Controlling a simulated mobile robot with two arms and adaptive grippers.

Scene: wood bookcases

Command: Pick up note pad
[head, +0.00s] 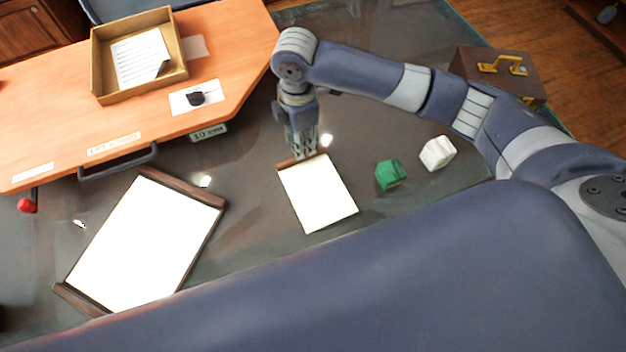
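A white note pad (318,196) with a brown strip along its top edge lies on the dark glass-topped table, near the middle of the head view. My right gripper (304,150) points down at the brown top edge of the pad. Its fingertips overlap that edge in the picture. I cannot tell whether they touch it, or whether the fingers are open or shut. My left gripper is not in view.
A larger white pad (146,243) with brown end bars lies to the left. A green block (390,174) and a white block (437,153) sit right of the note pad. A raised wooden board (225,55) holds an open box (97,75). A brown case (515,80) stands at back right.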

